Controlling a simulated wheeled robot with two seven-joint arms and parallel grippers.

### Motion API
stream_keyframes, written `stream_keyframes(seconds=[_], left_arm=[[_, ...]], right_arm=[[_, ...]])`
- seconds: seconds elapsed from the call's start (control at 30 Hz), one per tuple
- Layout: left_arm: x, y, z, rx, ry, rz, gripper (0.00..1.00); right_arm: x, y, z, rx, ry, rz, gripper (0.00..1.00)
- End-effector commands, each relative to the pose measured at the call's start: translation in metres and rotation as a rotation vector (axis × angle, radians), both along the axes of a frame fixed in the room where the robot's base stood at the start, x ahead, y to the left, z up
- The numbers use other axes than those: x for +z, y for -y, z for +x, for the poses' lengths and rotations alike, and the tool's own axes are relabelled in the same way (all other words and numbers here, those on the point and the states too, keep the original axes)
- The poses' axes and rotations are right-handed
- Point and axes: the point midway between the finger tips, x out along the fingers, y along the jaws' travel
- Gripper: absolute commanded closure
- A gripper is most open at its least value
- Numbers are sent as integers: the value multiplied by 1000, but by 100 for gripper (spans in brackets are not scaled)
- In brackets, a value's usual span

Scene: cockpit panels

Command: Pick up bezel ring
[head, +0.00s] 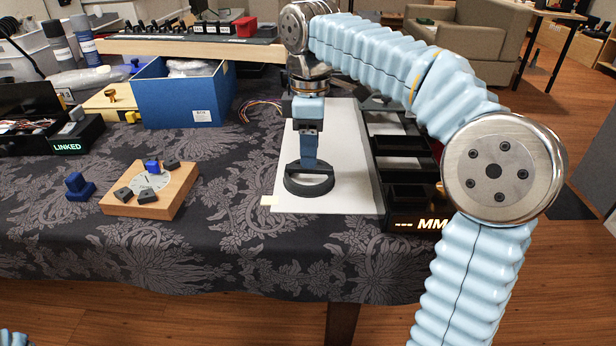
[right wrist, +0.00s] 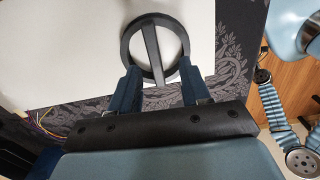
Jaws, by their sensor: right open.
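The bezel ring (head: 308,186) is a dark round ring with a bar across its middle, lying on a white board (head: 345,200) on the table. It also shows in the right wrist view (right wrist: 151,48), near the board's edge. My right gripper (head: 309,165) points down over the ring in the head view. In the right wrist view its two blue fingers (right wrist: 158,88) are apart, one on each side of the ring's near part. I cannot tell whether they touch the ring. My left gripper is not in view.
A black panel unit (head: 405,195) stands right of the board. A wooden block with a dial (head: 150,190), a small blue piece (head: 78,187) and a blue box (head: 183,100) are to the left. Patterned cloth between them and the board is clear.

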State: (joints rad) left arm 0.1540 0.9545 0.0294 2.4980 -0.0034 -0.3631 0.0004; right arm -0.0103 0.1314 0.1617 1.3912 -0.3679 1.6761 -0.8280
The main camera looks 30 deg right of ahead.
Motion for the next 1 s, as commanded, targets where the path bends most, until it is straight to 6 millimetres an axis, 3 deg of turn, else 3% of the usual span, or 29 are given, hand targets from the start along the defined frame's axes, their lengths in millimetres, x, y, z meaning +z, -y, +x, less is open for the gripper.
stream_keyframes(seconds=[0.4,0.7,1.0], left_arm=[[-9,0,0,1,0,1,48],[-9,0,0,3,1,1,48],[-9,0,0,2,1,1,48]], right_arm=[[-53,3,7,-1,-1,0,53],[-57,3,7,-1,1,1,55],[-56,3,7,-1,1,1,100]])
